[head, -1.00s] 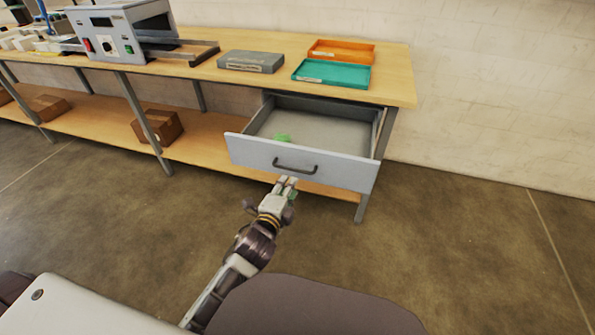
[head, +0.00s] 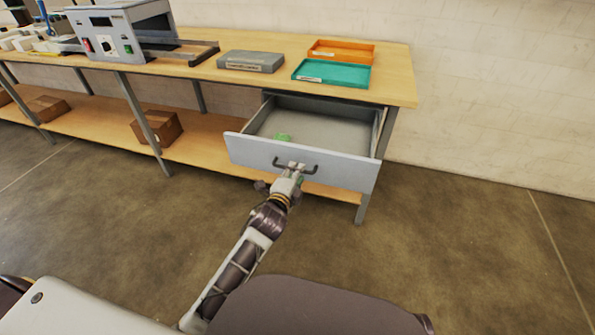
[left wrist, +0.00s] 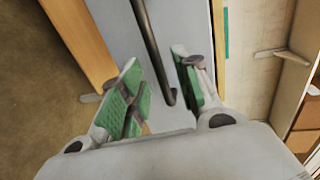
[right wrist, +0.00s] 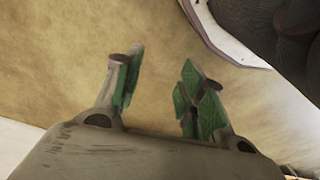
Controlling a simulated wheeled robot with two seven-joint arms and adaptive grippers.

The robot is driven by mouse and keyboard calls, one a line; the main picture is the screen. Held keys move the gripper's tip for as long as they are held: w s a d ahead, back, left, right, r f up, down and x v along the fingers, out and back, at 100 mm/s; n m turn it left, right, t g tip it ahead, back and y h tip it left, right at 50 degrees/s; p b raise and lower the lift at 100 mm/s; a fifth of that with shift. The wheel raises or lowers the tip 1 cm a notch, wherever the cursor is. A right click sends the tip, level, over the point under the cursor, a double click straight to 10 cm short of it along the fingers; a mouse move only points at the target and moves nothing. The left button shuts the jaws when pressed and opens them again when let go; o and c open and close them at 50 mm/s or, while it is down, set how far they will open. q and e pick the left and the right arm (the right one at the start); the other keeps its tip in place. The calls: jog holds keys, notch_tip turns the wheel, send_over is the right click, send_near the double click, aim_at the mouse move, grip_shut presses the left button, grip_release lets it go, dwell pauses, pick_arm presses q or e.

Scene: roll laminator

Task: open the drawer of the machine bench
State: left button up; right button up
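My left gripper (head: 294,168) is at the handle. In the left wrist view my left gripper (left wrist: 158,88) is open, its green-padded fingers apart with the handle bar (left wrist: 150,45) passing between them; neither pad clearly touches it. My right gripper (right wrist: 158,85) shows only in the right wrist view, open and empty above the floor.
On the bench top are a grey laminator (head: 110,35), a grey box (head: 251,61), a teal tray (head: 332,75) and an orange tray (head: 342,50). A cardboard box (head: 158,127) sits on the lower shelf. The floor (head: 460,235) right of the drawer is clear.

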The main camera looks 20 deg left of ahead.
pick_arm(q)
jog(key=shift+x, duration=1.4)
grip_shut()
